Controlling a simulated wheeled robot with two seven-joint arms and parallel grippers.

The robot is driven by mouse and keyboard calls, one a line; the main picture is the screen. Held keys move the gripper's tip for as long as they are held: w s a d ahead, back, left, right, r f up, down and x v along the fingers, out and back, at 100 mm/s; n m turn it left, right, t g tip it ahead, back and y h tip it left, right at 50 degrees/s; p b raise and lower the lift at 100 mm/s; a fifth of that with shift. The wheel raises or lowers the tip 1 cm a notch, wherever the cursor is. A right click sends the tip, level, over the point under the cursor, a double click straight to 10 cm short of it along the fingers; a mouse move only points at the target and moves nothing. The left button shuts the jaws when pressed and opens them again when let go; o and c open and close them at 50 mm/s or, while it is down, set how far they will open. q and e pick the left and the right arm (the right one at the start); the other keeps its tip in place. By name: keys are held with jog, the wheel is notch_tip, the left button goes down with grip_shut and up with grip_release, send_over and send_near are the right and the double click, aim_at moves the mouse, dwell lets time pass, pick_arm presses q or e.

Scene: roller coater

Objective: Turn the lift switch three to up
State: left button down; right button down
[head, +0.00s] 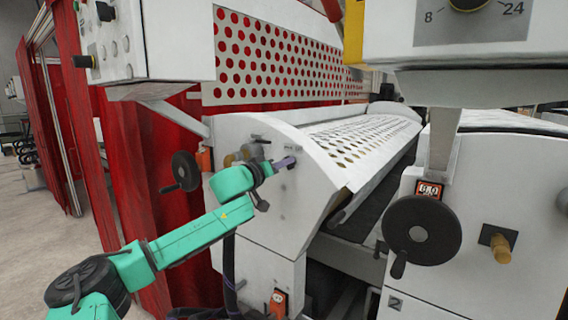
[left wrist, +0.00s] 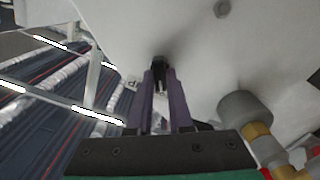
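My left gripper (head: 284,163) is at the white end panel of the roller machine (head: 300,215), reaching in from the left. In the left wrist view, its two purple fingers (left wrist: 160,85) are close together, one on each side of a small black switch (left wrist: 159,63) on the white panel. The fingertips appear to touch the switch and partly hide it. The switch's setting cannot be read, and no number for it shows. My right gripper is not in view.
A black handwheel (head: 185,171) is left of my gripper, and a larger handwheel (head: 421,231) is at the right. Grey and brass fittings (left wrist: 248,112) stick out close to the right of the fingers. A white control box (head: 160,40) hangs above.

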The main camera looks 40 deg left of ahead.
pick_arm(q)
jog(key=shift+m, duration=0.3)
jog(key=m+p, duration=0.1)
jog(key=m, duration=1)
jog(key=shift+d+r, duration=0.1)
jog(key=shift+d, duration=0.05)
jog(key=shift+m, duration=0.3)
dwell(0.4)
jog(key=c, duration=0.8)
grip_release()
